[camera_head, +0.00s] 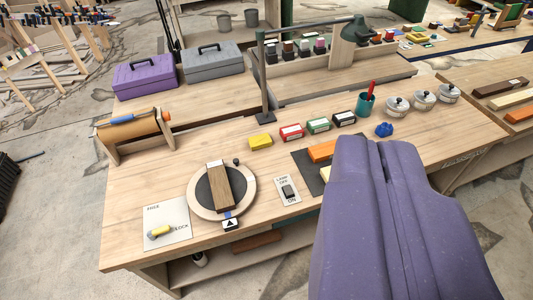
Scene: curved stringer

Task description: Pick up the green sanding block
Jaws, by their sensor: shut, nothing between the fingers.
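A small green block (318,125) with a pale label sits on the wooden workbench, in a row between a red labelled block (291,133) and a black labelled block (344,118). Which of these is a sanding block I cannot read from the labels. My purple gripper (374,142) fills the lower right of the view. It is shut and empty, its tips appearing below and right of the green block and apart from it in the picture. The gripper hides part of the bench's right front.
A yellow block (260,142), a lamp stand (264,80) and a green cup (364,104) are near the row. In front lie a dark mat (307,173), a switch plate (287,191) and a round turntable (247,196). Lidded pots (423,99) stand right.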

